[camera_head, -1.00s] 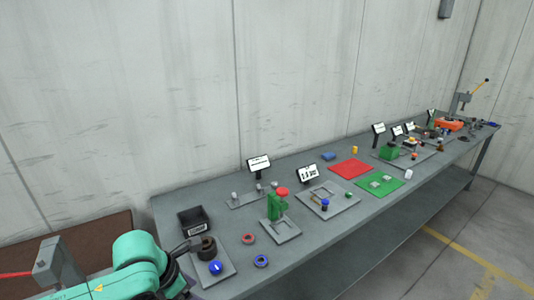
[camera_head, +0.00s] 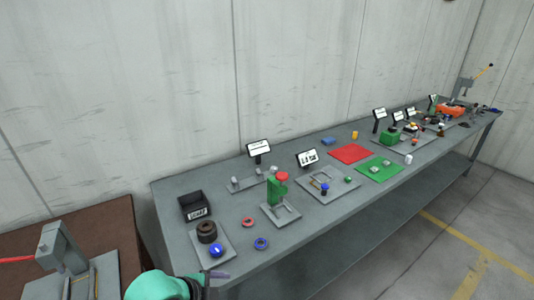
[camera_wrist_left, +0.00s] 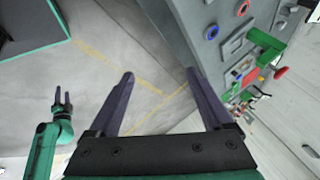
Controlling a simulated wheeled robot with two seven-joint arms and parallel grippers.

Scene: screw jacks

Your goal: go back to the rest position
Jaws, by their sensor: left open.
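My left gripper (camera_head: 218,280) is low in the head view, off the table's front edge, with part of its teal arm showing. In the left wrist view its two fingers (camera_wrist_left: 158,78) are spread wide with nothing between them, over the floor beside the table. My right gripper (camera_wrist_left: 63,98) shows small at the left of that view, on a teal arm, fingers apart and empty. It is outside the head view. A green screw jack with a red top (camera_head: 279,190) stands upright on a grey plate, apart from both grippers.
The long grey table (camera_head: 330,225) holds a black bin (camera_head: 193,207), a blue ring (camera_head: 261,243), a red ring (camera_head: 248,222), a red mat (camera_head: 351,153) and a green mat (camera_head: 380,170). A brown table (camera_head: 105,235) with a grey press stands at left. The floor in front is clear.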

